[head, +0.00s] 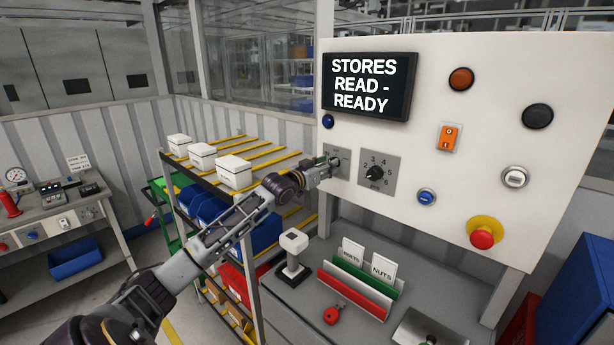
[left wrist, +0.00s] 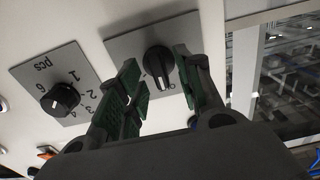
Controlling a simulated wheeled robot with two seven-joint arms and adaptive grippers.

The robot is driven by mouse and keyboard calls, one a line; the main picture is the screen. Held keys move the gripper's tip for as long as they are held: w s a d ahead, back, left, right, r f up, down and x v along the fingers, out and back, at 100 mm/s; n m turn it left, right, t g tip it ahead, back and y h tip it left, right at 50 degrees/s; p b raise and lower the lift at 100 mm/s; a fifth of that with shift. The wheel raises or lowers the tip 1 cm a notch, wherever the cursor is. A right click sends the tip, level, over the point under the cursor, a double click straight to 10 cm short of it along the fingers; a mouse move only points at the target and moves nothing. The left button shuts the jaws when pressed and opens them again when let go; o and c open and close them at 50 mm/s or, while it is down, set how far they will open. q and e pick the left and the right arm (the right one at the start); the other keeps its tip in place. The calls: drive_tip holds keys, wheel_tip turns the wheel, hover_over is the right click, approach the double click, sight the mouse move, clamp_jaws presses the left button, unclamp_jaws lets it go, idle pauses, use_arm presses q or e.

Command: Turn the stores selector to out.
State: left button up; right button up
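The stores selector is a black knob (left wrist: 158,60) on a grey plate (left wrist: 125,45) in the left wrist view. Its white pointer mark faces down in that upside-down picture, and its lettering is mostly hidden. In the head view the selector plate (head: 344,155) is at the panel's left, with the knob covered by my gripper. My left gripper (head: 333,162) is at the plate. In the left wrist view my left gripper (left wrist: 156,64) is open, with one green-padded finger on each side of the knob and visible gaps. My right gripper is not in view.
A numbered pcs dial (head: 375,172) sits right of the selector. The panel also has a screen (head: 366,85) reading "STORES READ - READY", a blue button (head: 427,197) and a red emergency button (head: 482,236). Below stand a scanner (head: 293,243) and a card rack (head: 355,287).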

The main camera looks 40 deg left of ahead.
use_arm(q)
drive_tip(key=s, duration=1)
drive_tip(key=shift+s+a, duration=0.2)
drive_tip(key=shift+a, duration=0.2)
idle(0.6)
idle(0.7)
